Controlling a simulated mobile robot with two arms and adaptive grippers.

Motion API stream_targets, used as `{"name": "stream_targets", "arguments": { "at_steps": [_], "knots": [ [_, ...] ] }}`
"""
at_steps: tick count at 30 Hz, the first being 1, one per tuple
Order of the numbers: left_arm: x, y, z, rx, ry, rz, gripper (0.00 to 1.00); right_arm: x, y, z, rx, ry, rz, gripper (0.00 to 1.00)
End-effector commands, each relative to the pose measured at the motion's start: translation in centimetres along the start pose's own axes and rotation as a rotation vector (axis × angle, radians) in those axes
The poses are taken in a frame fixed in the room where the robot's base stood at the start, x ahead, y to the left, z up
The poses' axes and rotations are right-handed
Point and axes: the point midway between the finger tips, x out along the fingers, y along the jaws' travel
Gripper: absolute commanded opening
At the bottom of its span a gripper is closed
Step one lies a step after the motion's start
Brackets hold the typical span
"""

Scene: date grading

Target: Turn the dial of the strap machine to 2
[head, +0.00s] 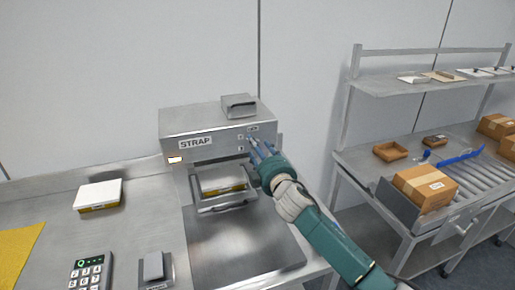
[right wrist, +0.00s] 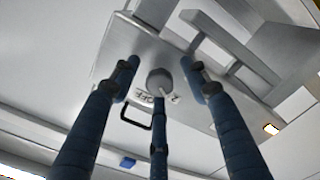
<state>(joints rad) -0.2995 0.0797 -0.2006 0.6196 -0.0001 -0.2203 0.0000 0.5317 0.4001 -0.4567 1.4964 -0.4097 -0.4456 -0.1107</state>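The strap machine (head: 220,118) is a grey metal box labelled STRAP on the steel bench in the head view. My right gripper (head: 256,150) is at the right end of its front panel, with its fingers hiding the dial there. In the right wrist view the round grey dial (right wrist: 159,82) sits between the spread blue fingers of my right gripper (right wrist: 162,82). Gaps show between the dial and the two side fingers. Part of an OFF mark shows beside the dial. I cannot read its setting. My left gripper is not in view.
A similar box (head: 98,195), a keypad (head: 88,270) and a grey block (head: 153,266) are on the bench. A roller table with cartons (head: 425,186) stands at right.

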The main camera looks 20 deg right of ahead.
Motion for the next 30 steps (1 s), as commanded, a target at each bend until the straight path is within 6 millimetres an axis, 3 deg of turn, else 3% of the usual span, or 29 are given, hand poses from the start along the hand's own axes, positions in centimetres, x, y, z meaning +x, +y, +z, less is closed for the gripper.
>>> {"name": "stream_targets", "arguments": {
  "at_steps": [8, 21, 30],
  "knots": [
    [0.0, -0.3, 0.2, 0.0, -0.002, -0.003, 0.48, -0.8, 0.2, -0.1, 0.0, 0.004, 0.004, 0.45],
    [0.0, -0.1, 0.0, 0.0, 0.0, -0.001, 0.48, -9.5, 0.0, 0.1, 0.001, 0.001, 0.0, 0.45],
    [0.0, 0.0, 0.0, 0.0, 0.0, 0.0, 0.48, -12.0, 0.1, 0.1, 0.0, 0.0, 0.002, 0.45]
  ]
}}
